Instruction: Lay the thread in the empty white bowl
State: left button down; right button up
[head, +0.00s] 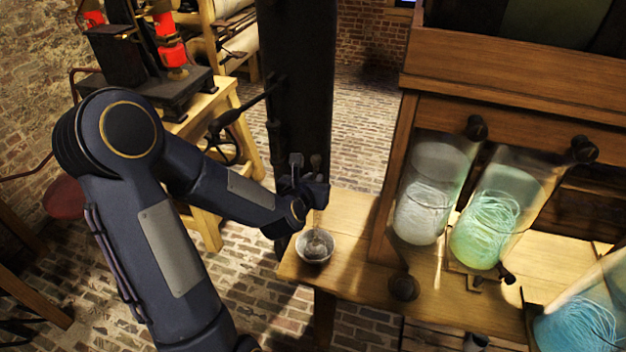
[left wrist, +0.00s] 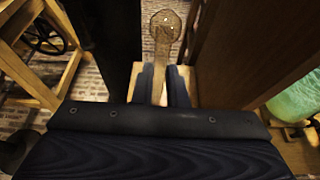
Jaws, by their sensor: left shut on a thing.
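A small whitish-grey bowl (head: 315,260) stands on the left end of the wooden bench. My left gripper (head: 316,192) is above it, shut on a slender tan thing that I take to be the thread (head: 317,218). It hangs down from the jaws toward the bowl. A greyish rounded mass shows within the bowl's rim; I cannot tell whether it is the thread's lower end or whether it touches the bowl. In the left wrist view the thread (left wrist: 163,42) runs from between the fingers to a wider, rounded end. My right gripper is not in view.
Glass jars with coiled white (head: 422,212), green (head: 485,232) and blue (head: 578,330) contents stand to the right of the bowl. A wooden cabinet (head: 510,65) rises behind them. A dark column (head: 297,80) stands just behind my left gripper.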

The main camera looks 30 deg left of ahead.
pick_arm(q)
notch_tip(320, 180, up, 8)
jog(key=p, duration=0.4)
jog(key=shift+p, duration=0.3)
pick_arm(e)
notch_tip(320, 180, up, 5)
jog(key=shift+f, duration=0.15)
